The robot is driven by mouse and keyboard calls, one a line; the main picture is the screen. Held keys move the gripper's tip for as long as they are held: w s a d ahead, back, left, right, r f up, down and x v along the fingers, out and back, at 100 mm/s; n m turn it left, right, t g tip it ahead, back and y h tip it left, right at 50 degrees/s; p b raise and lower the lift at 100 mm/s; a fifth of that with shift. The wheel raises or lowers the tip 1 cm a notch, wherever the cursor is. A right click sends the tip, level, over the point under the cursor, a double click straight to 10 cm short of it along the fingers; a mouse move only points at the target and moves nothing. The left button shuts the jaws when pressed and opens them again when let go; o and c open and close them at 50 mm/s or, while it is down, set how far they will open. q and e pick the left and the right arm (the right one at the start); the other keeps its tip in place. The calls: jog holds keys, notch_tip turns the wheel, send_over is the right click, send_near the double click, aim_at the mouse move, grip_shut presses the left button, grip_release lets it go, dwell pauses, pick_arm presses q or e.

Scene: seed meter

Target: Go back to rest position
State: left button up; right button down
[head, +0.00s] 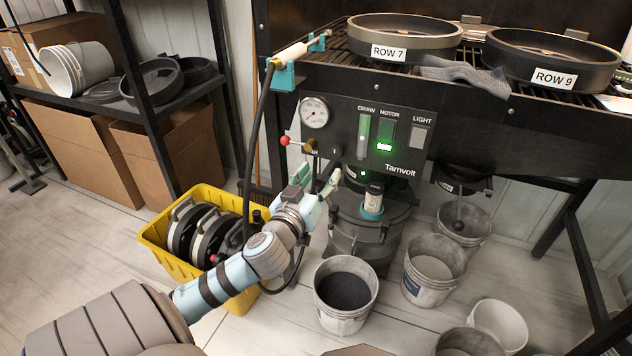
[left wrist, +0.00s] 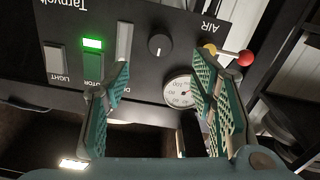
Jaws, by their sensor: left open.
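My left gripper (head: 322,186) is open and empty in front of the black Tamvolt panel (head: 400,108). In the left wrist view its two green-padded fingers (left wrist: 160,95) stand wide apart with the panel beyond and nothing between them. The panel carries a round gauge (head: 314,112), a red-knobbed air lever (head: 290,142) and a lit green motor switch (head: 385,138). The gauge also shows in the left wrist view (left wrist: 180,91). A meter unit with a teal-ringed neck (head: 373,204) stands below the panel, right of the gripper. My right gripper is not in view.
A yellow crate (head: 160,258) with round black parts stands behind my left forearm. A bucket of dark material (head: 342,318) and other buckets (head: 434,268) stand on the floor. A hose (head: 250,130) hangs left of the panel. Pans labelled ROW 7 (head: 440,43) and ROW 9 (head: 590,62) sit above.

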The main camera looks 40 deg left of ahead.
pick_arm(q)
jog(key=v, duration=0.2)
jog(key=shift+s+d, duration=0.15)
jog(key=shift+s, duration=0.2)
